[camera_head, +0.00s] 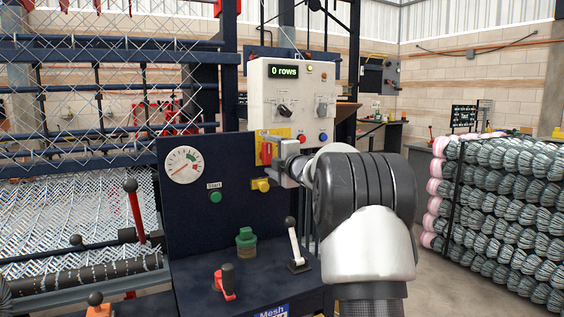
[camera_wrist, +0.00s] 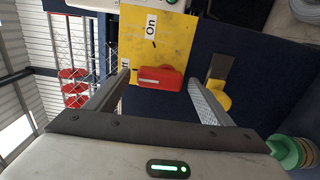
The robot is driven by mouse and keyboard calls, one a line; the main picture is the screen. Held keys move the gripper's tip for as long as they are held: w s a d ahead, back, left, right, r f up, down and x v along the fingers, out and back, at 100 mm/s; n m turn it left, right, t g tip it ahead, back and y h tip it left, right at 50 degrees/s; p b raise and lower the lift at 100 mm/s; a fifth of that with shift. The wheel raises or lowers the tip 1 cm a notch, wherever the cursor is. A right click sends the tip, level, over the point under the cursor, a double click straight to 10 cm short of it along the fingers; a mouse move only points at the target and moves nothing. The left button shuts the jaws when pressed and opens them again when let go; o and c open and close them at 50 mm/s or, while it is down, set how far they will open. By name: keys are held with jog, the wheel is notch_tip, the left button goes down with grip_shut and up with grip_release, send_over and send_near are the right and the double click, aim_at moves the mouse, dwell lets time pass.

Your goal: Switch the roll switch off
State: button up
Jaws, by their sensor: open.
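A red switch handle (camera_head: 266,153) sits on a yellow plate (camera_head: 262,138) at the lower left of the white control box. In the wrist view the red handle (camera_wrist: 158,76) lies across the yellow plate (camera_wrist: 165,40), with a label reading "On" near it. I take it for the roll switch, though no label in view names it. My gripper (camera_head: 277,161) is in front of the plate. In the wrist view my gripper (camera_wrist: 160,83) is open, a finger on each side of the red handle, with gaps on both sides. Contact is not visible.
A yellow knob (camera_head: 261,185) is just below, close to the right finger in the wrist view (camera_wrist: 218,98).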

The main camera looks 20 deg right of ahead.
jog(key=s, duration=1.6)
jog(key=shift+s+d, duration=0.3)
jog(key=shift+s, duration=0.05)
